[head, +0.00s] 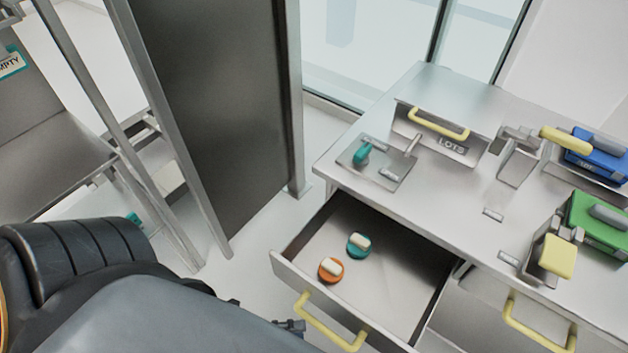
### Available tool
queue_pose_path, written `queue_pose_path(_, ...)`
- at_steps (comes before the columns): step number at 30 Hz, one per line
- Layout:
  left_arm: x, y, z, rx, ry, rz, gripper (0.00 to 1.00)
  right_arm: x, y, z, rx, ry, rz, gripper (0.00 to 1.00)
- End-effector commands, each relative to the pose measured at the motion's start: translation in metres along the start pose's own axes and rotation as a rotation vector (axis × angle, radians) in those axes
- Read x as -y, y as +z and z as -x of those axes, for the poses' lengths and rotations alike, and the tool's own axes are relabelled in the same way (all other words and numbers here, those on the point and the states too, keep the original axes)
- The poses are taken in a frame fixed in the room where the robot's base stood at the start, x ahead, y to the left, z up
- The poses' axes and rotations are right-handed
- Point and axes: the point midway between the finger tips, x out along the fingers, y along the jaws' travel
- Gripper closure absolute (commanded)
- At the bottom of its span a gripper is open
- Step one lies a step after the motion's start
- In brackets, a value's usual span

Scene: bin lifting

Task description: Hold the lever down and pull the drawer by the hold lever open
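A steel drawer (284,270) with a yellow handle (330,325) stands open under the left part of the workbench. A second drawer front with a yellow handle (540,326) is at the lower right and looks shut. A lever with a yellow pad (557,256) stands at the bench edge above it; I cannot tell if it is pressed. Another yellow-ended lever (565,141) is farther back. My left arm fills the lower left. A small part of my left gripper (291,326) shows near the open drawer's handle; its fingers are mostly hidden. My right gripper is not in view.
The open drawer holds an orange-based knob (331,269) and a teal-based knob (359,245). The bench (455,218) carries a plate with a teal lever (361,155), a yellow-handled box (438,128), a blue box (594,157) and a green box (595,229). A dark panel (225,100) stands left.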

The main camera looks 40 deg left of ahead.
Motion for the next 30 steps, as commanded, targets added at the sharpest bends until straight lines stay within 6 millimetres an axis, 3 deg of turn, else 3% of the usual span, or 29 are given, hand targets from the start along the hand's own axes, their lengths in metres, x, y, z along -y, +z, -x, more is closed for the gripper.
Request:
queue_pose_path(3, -0.001, 0.000, 0.024, 0.000, 0.004, 0.000, 0.61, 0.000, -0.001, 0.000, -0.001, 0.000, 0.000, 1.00)
queue_pose_path(9, -0.001, 0.000, 0.048, -0.001, 0.002, 0.000, 0.61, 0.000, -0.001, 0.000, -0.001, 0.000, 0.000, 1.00)
queue_pose_path(30, -0.001, 0.001, 0.052, 0.002, 0.001, 0.001, 0.61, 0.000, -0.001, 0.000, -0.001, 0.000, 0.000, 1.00)
